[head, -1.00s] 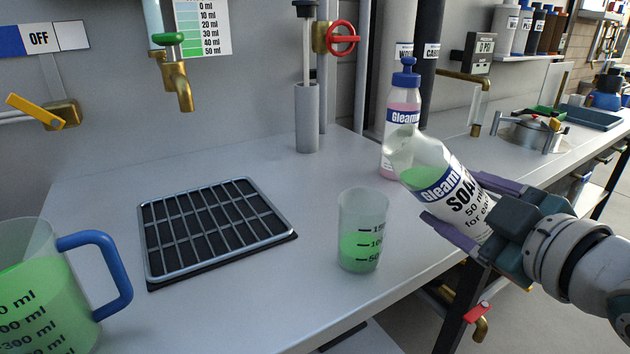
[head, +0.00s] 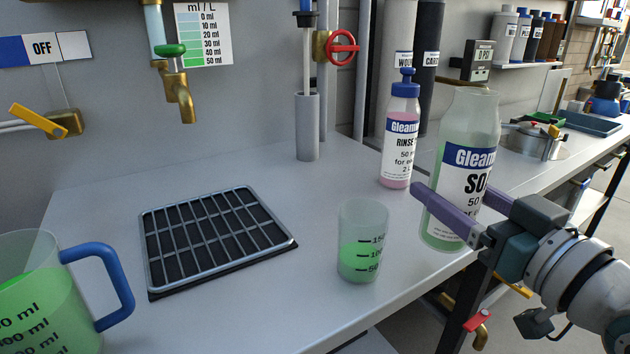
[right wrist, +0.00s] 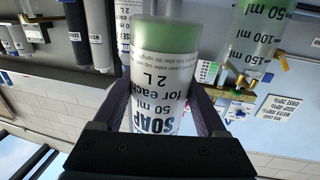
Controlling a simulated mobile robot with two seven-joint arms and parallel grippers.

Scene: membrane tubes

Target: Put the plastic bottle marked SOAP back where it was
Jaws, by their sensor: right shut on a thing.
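A small beaker (head: 362,240) with green liquid stands to the left. My left gripper is not in view.
A blue-handled jug (head: 40,290) of green liquid is at the left front. A drain grate (head: 215,238) lies mid-bench under a brass tap (head: 180,95). A grey upright tube (head: 307,125) stands behind. Clear bench lies between grate and beaker.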

